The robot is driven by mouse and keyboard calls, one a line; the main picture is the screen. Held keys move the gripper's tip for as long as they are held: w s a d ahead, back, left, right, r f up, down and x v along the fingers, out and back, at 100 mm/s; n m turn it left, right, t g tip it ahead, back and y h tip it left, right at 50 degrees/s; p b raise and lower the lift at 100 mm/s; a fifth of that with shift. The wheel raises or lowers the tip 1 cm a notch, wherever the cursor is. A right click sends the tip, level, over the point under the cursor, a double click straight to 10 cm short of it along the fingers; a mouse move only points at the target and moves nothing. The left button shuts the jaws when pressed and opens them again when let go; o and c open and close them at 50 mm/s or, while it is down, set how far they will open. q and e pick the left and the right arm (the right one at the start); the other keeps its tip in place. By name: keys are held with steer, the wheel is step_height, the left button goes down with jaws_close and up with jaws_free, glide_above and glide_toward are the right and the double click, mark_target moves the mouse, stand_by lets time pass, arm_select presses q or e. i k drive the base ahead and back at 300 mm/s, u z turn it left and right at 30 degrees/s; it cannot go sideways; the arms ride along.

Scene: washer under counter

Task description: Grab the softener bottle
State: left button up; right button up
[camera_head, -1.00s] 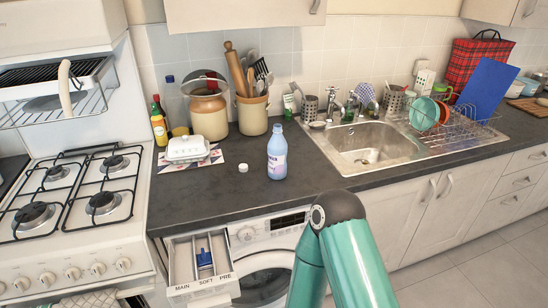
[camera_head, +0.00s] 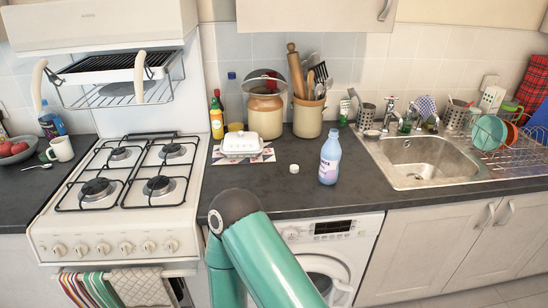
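The softener bottle (camera_head: 330,157), pale blue with a printed label, stands upright on the dark counter (camera_head: 370,190), left of the sink. A small white cap (camera_head: 294,169) lies on the counter to its left. Neither of my grippers is in view. Only teal links and a dark joint of one of my arms show at the bottom centre, in front of the counter's edge and apart from the bottle.
A white washing machine (camera_head: 345,250) stands under the counter; my arm hides its left part. A white lidded dish (camera_head: 242,143), a jar (camera_head: 266,115) and a utensil pot (camera_head: 307,117) stand behind. The sink (camera_head: 420,165) is right, the stove (camera_head: 130,185) left.

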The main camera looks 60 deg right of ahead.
mark_target(331, 152)
steer(key=u, duration=0.5)
steer(key=k, duration=1.7)
steer(key=z, duration=1.15)
steer(key=i, duration=1)
